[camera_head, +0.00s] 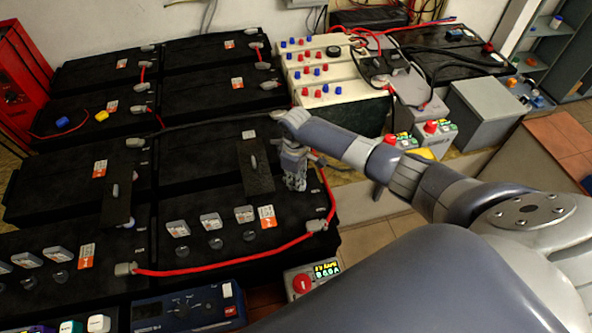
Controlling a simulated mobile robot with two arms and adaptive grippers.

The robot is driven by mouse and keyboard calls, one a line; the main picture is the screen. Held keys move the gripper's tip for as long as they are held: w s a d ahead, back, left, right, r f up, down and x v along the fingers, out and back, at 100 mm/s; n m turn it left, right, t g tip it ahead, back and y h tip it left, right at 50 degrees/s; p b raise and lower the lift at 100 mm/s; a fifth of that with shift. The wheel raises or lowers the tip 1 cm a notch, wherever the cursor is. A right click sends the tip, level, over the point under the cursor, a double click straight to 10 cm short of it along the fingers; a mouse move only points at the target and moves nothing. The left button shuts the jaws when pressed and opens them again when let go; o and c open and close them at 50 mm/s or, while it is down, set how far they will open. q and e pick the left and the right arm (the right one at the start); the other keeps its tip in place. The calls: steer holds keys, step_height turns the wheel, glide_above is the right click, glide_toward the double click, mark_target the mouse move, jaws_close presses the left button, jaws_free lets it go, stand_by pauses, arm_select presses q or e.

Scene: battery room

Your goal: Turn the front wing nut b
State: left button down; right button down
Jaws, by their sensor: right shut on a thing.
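My right gripper (294,182) points down at the right end of a black battery (200,160) in the middle row. Its fingers are shut, and what lies between them is hidden by the fingers; a wing nut there is not clearly visible. A dark hold-down bar (256,170) lies across the battery just left of the gripper, with a small grey piece (249,134) at its far end. A second dark bar (117,205) lies on the battery further left, with a small grey wing-like piece (115,190) on it. My left gripper is out of view.
A red cable (230,268) runs along the front battery and up close to the gripper's right. Grey caps (210,220) stand on the front battery. A blue meter box (187,308) is at the front. White batteries (345,108) stand behind my right arm.

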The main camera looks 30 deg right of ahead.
steer(key=m+p, duration=0.3)
steer(key=m, duration=0.1)
steer(key=shift+s+a+r+m+p, duration=0.1)
steer(key=shift+a+r+m+p, duration=0.1)
steer(key=shift+a+m+p, duration=0.15)
steer(key=m+p, duration=0.2)
steer(key=m, duration=0.1)
steer(key=shift+a, duration=0.15)
steer(key=shift+a+f+m+p, duration=0.15)
steer(key=shift+m+p, duration=0.35)
steer(key=shift+m, duration=0.45)
steer(key=c, duration=1.7)
jaws_free()
step_height(320, 180, up, 12)
